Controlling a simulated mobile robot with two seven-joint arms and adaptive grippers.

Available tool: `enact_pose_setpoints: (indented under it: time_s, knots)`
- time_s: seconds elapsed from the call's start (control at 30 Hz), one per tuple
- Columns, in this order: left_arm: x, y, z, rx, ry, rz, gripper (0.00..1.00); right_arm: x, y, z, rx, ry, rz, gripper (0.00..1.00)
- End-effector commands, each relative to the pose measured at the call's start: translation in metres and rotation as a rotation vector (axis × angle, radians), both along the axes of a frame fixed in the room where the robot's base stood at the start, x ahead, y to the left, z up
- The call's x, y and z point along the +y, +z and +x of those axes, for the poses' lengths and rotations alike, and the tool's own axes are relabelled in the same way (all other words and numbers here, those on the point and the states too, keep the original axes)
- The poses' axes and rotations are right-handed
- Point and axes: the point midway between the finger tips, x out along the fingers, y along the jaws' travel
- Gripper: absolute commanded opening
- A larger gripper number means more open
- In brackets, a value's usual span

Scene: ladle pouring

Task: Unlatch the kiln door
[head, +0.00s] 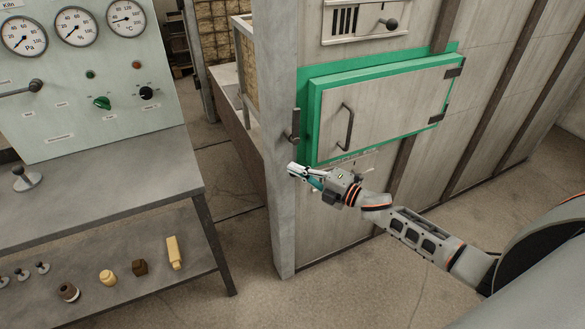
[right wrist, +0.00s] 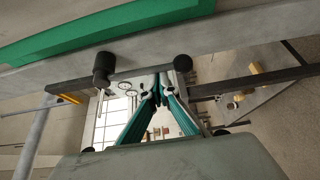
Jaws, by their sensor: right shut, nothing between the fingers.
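The kiln door (head: 385,105) is a grey panel in a green frame and looks closed, with a dark pull handle (head: 346,127) on its left part. A dark latch (head: 295,127) stands upright at the left edge of the frame. My right gripper (head: 293,170) is shut and empty, just below the latch in the head view. In the right wrist view, the shut fingertips (right wrist: 163,78) are close to a dark bar with black knobs (right wrist: 103,65), probably the latch; contact cannot be told. The green frame (right wrist: 100,30) crosses the top of that view. My left gripper is not in view.
A control panel (head: 85,95) with gauges and knobs stands at the left, behind a grey bench (head: 110,185). Several small objects, including a yellow block (head: 174,252), lie on its lower shelf. The floor (head: 360,290) in front of the kiln is clear.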

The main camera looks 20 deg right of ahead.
Motion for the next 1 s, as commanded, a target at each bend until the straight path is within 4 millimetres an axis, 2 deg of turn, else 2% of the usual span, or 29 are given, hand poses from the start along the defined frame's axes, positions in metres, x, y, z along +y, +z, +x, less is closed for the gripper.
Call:
enact_pose_setpoints:
  time_s: [0.23, 1.0]
  knots:
    - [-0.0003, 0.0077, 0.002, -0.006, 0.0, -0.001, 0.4, -0.0044, -0.0004, 0.0001, -0.002, 0.001, -0.055, 0.0]
    - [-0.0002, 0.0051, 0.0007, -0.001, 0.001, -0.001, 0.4, -0.0033, -0.0011, 0.0017, -0.001, -0.002, -0.061, 0.0]
